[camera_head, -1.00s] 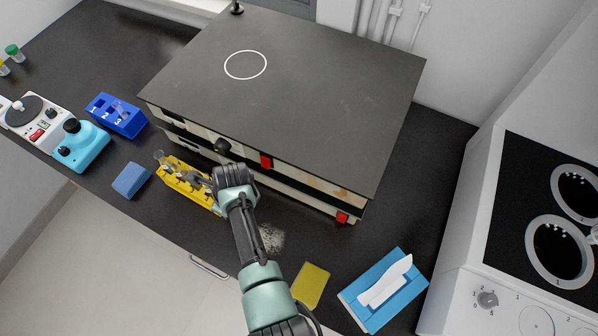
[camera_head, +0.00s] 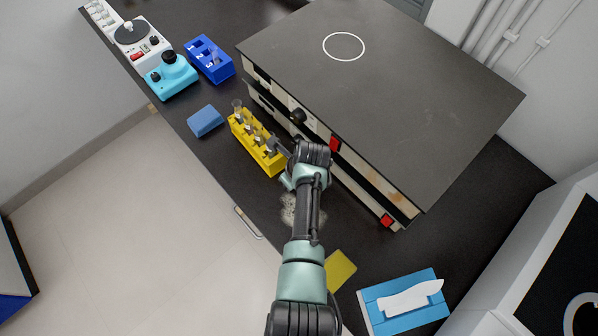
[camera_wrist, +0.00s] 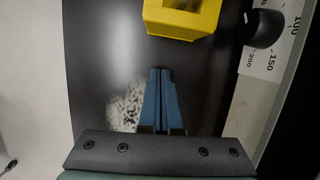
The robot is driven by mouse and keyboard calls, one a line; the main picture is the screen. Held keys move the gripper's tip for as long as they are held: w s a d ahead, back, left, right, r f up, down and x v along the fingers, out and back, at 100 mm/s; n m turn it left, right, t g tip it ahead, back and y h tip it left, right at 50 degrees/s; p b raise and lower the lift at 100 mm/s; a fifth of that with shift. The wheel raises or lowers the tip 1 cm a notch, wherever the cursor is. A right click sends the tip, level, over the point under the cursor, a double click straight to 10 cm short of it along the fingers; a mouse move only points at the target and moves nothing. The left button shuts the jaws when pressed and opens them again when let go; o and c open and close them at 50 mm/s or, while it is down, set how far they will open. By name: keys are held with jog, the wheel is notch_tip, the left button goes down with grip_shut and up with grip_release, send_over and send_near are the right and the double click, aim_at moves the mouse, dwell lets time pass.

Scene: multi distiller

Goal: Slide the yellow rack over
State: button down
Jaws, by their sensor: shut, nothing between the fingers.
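The yellow rack (camera_head: 244,140) stands on the dark bench in front of the wide grey-topped device, with several vials in it. Its near end shows at the top of the wrist view (camera_wrist: 178,24). My gripper (camera_head: 288,182) is low over the bench just past the rack's right end. In the wrist view the blue fingers (camera_wrist: 160,74) are shut together and empty. They point toward the rack's end, with a small dark gap between. My wrist partly covers the rack's right end in the head view.
The device (camera_head: 400,95) with its black knob (camera_head: 298,116) lies close behind. A blue sponge (camera_head: 205,121) sits left of the rack, and a blue numbered rack (camera_head: 210,62) farther back. A pale powder patch (camera_head: 290,212) lies near the bench's front edge.

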jog(key=v, duration=1)
jog(key=shift+p, duration=0.35)
jog(key=shift+s+a, duration=0.1)
jog(key=shift+a, duration=0.05)
jog(key=w+d+r+n+t+h, duration=0.1)
jog(key=w+r+n+t, duration=0.45)
jog(key=r, duration=0.75)
jog(key=w+r+n+t+h, duration=0.1)
jog(key=w+r+n+t, duration=0.5)
jog(key=r, duration=0.6)
notch_tip(320, 180, up, 20)
jog(key=n+t, duration=0.4)
jog(key=n, duration=0.1)
jog(key=s+a+r+n+t, duration=0.1)
jog(key=s+r+n+t, duration=0.3)
jog(key=s+r, duration=0.5)
jog(key=s+a+r+n+t, duration=0.2)
jog(key=s+r+n+t, duration=0.3)
jog(key=r, duration=1.1)
jog(key=s+n, duration=0.2)
jog(key=s, duration=0.2)
jog(key=shift+s+n, duration=0.3)
jog(key=shift+n, duration=0.05)
